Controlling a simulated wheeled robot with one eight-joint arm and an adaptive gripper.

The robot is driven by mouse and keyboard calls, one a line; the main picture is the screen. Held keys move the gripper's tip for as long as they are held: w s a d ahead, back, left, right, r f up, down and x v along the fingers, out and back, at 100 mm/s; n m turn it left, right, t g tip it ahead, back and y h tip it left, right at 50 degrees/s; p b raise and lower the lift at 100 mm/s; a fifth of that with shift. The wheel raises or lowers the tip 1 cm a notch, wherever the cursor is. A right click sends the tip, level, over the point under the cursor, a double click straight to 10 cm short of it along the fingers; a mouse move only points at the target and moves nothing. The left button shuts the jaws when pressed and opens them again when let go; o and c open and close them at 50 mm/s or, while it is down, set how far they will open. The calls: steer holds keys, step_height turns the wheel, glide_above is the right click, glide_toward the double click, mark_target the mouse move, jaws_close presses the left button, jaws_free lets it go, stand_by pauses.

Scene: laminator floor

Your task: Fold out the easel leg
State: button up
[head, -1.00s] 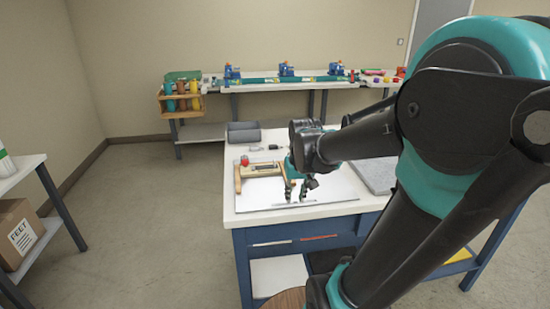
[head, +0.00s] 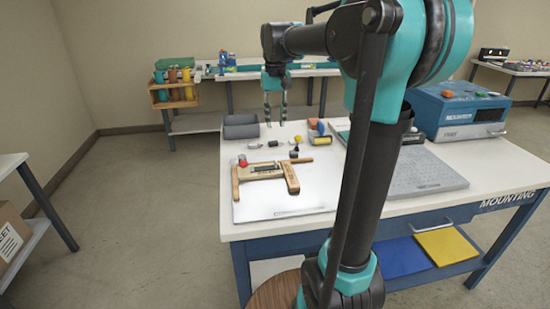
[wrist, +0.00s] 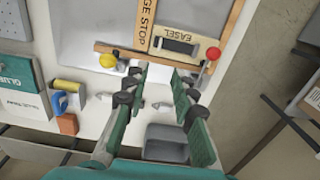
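The wooden easel (head: 264,170) lies on a white board (head: 285,206) on the table, and its EASEL label plate also shows in the wrist view (wrist: 184,50). A wooden bar marked "...GE STOP" (wrist: 143,25) runs away from the easel's crossbar in the wrist view; in the head view it is the right-hand bar (head: 291,178). Whether that bar is the leg, I cannot tell. A red knob (wrist: 213,53) is near one end. My gripper (head: 275,118) is raised beyond the easel. In the wrist view, its fingers (wrist: 163,88) are apart with nothing between them.
A grey bin (head: 241,126) stands at the table's back left. A grey slab (head: 420,172) and blue laminator (head: 458,110) are at right. Air above the easel is clear.

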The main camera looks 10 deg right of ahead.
step_height(320, 180, down, 16)
steer(key=shift+r, duration=0.15)
stand_by(0.3)
jaws_close()
stand_by(0.4)
